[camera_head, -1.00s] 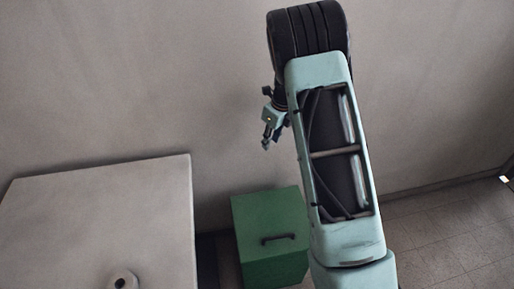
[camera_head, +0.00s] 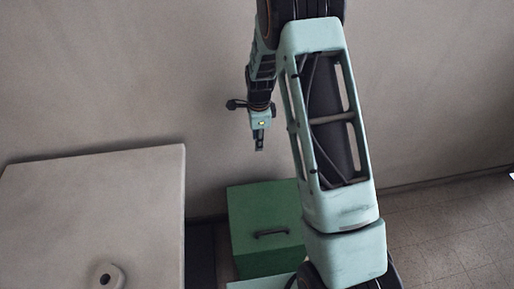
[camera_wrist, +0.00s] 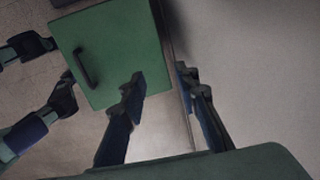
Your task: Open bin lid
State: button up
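The green bin (camera_head: 250,215) stands on the floor at the foot of the wall, with its flat green lid shut. A dark bar handle (camera_head: 272,233) lies across the lid. In the head view my gripper (camera_head: 259,140) hangs in the air above the bin, fingers pointing down. In the wrist view the lid (camera_wrist: 120,40) is at the upper left with its handle (camera_wrist: 83,67) on the left side. There, my gripper (camera_wrist: 160,74) shows two fingers spread apart with nothing between them. The left finger overlaps the lid's edge in the picture; the gripper looks clear of the handle.
A pale table (camera_head: 90,200) stands left of the bin, with a small round pale item (camera_head: 107,277) with a dark centre on it. The wall (camera_head: 120,70) is close behind the bin. Tiled floor (camera_head: 450,225) to the right is clear. My arm hides the bin's right side.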

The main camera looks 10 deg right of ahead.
notch_tip(320, 180, down, 6)
jog(key=shift+w+p, duration=0.3)
jog(key=shift+w, duration=0.05)
jog(key=shift+c, duration=0.6)
grip_shut()
jog(key=c, duration=0.7)
grip_release()
jog(key=o, duration=0.8)
jog(key=r, duration=0.8)
jog(key=s+r, duration=0.1)
jog(key=r, duration=0.3)
jog(key=shift+s, duration=0.1)
